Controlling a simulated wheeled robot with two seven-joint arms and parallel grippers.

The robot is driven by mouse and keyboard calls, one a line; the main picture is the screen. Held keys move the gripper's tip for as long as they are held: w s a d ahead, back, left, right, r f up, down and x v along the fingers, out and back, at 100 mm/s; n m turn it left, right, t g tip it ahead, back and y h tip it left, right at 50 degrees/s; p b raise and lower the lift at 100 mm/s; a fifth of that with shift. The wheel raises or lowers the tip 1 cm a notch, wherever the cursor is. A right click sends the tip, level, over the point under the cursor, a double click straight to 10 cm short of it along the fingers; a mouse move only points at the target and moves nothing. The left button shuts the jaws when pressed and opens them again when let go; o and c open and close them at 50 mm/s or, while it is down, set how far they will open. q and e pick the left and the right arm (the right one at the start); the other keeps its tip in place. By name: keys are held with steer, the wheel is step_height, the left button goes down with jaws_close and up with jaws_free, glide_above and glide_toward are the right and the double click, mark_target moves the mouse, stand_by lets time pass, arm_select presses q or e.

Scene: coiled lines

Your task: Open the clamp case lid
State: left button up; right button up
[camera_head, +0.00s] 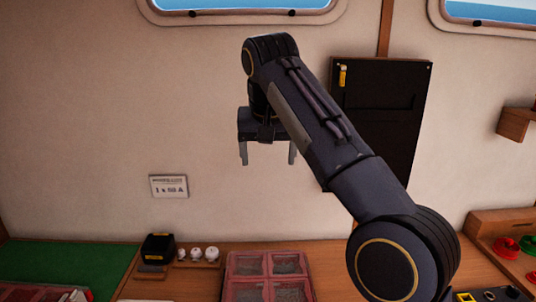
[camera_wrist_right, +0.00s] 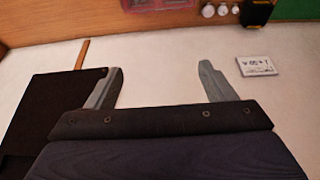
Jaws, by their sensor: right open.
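A low case with a reddish see-through lid (camera_head: 247,262) sits on the wooden counter at the bottom middle of the head view. It is divided into several compartments with greyish contents. It looks like the clamp case, and its lid looks shut; its front is cut off by the frame. A strip of it shows at the top edge of the right wrist view (camera_wrist_right: 160,4). My right gripper (camera_head: 268,160) is open and empty, well above the case, with its fingers pointing down. In the wrist view, the fingers (camera_wrist_right: 161,67) are apart with only wall between them. My left gripper is not in view.
A black box (camera_head: 158,248) and several white knobs (camera_head: 204,253) stand left of the case, beside a green mat (camera_head: 60,262). A small sign (camera_head: 169,186) and a black panel (camera_head: 400,120) are on the wall. Red and green coils (camera_head: 506,246) lie at right.

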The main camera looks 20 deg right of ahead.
steer(key=s+d+f+n+y, duration=0.2)
steer(key=s+d+f+y, duration=0.1)
steer(key=s+d+f, duration=0.6)
steer(key=s+a+f+y, duration=0.1)
steer(key=s+a+f, duration=0.2)
steer(key=s+f, duration=0.6)
steer(key=s+a+f+t+y, duration=0.1)
steer(key=s+a+f, duration=0.2)
steer(key=s+f, duration=0.7)
steer(key=shift+s+a+f+m, duration=0.15)
steer(key=shift+s+a+m, duration=0.15)
steer(key=shift+s, duration=0.4)
